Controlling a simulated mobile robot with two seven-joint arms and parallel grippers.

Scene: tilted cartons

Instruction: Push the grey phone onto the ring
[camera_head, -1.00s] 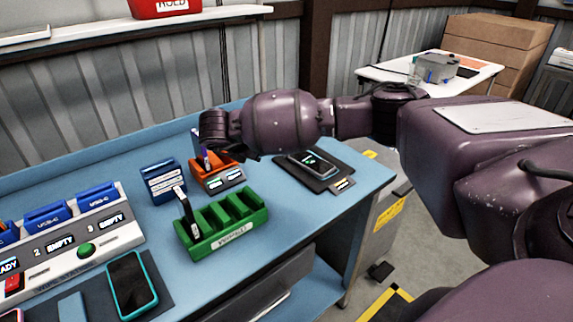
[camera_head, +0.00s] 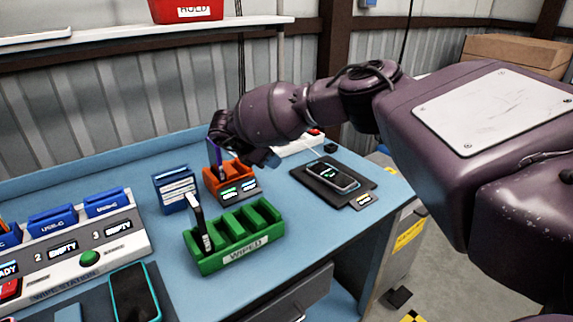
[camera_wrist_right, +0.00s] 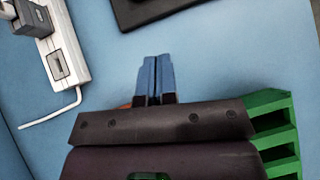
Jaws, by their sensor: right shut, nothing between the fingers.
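The grey phone (camera_head: 334,176) lies flat, with a lit screen showing green marks, on a dark mat (camera_head: 312,181) at the right of the blue bench. No ring can be made out; I cannot tell if one is under the phone. My right gripper (camera_head: 264,157) is above and behind the orange holder, left of the phone and apart from it. In the right wrist view its blue fingertips (camera_wrist_right: 155,77) are together and empty, over bare bench, with a corner of the dark mat (camera_wrist_right: 150,12) at the top. My left gripper is out of view.
The orange holder (camera_head: 222,186), a blue holder (camera_head: 174,190) and a green rack (camera_head: 213,263) with an upright phone stand left of the mat. A white power strip (camera_wrist_right: 60,68) lies behind. A teal-edged phone (camera_head: 135,292) lies at the front. Bare bench separates rack and mat.

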